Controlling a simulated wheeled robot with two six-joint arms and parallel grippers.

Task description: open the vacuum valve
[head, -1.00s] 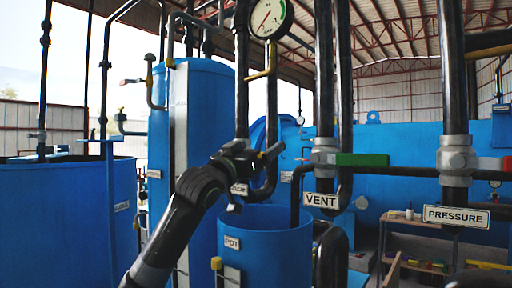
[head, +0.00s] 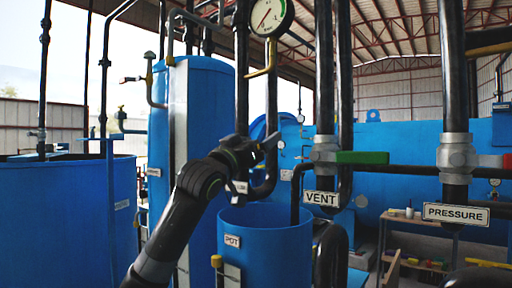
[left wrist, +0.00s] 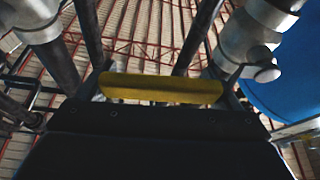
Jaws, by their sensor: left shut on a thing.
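My left gripper (head: 266,146) is at the black vertical pipe left of the VENT pipe, in the head view. It hides the vacuum valve's body and handle there. A small white label (head: 241,187) below it is partly covered and hard to read. In the left wrist view, a yellow valve handle (left wrist: 160,90) lies crosswise between the fingers, and the gripper is shut on it. Grey metal pipe fittings (left wrist: 262,35) show at the upper right of that view. My right gripper is not in view.
The VENT valve has a green handle (head: 362,157); the PRESSURE valve (head: 457,158) stands farther right. A pressure gauge (head: 271,15) is above. The blue pot (head: 265,245) stands below my gripper, and a tall blue tank (head: 205,110) stands left of it.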

